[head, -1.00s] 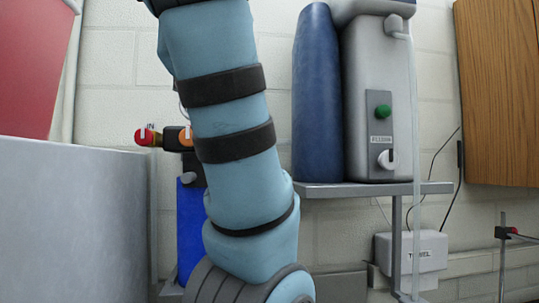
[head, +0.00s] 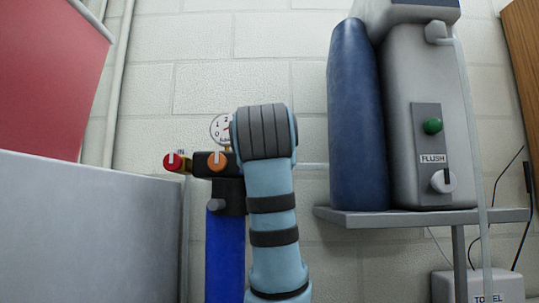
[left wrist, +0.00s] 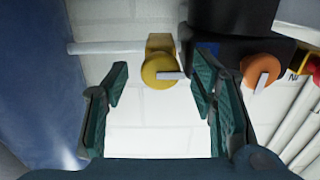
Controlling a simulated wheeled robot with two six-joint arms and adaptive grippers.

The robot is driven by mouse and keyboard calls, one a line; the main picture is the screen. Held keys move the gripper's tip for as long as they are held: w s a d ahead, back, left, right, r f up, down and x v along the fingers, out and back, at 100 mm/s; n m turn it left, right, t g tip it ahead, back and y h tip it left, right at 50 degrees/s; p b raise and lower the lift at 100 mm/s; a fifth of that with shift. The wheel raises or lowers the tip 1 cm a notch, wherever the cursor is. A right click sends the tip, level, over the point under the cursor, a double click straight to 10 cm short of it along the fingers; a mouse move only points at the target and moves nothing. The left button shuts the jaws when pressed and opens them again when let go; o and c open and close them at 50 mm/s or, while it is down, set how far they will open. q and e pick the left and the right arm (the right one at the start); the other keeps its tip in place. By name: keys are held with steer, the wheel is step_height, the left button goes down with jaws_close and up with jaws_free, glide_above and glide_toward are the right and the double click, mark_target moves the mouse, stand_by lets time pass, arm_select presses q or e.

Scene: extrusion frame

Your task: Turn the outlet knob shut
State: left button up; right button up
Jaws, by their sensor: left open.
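In the left wrist view, a round yellow knob (left wrist: 158,72) with a white pointer lying sideways sits on a pale pipe, apparently the outlet side. My left gripper (left wrist: 160,62) is open, its green-lined fingers either side of the yellow knob in the picture; I cannot tell how far it is from it. In the head view my left arm hides this knob and the gripper. An orange knob (head: 217,161) sits on the black regulator body (head: 230,194), with a red knob (head: 172,162) marked IN at its left end. My right gripper is out of view.
A round gauge (head: 220,129) stands above the regulator, over a blue cylinder (head: 225,258). To the right, a shelf (head: 420,217) carries a dark blue tank (head: 358,120) and a grey FLUSH unit (head: 398,130). A grey panel (head: 85,235) stands at left.

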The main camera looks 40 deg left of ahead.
arm_select(q)
steer(key=shift+w+a+r, duration=0.1)
steer(key=shift+w+a, duration=0.1)
steer(key=c, duration=1.1)
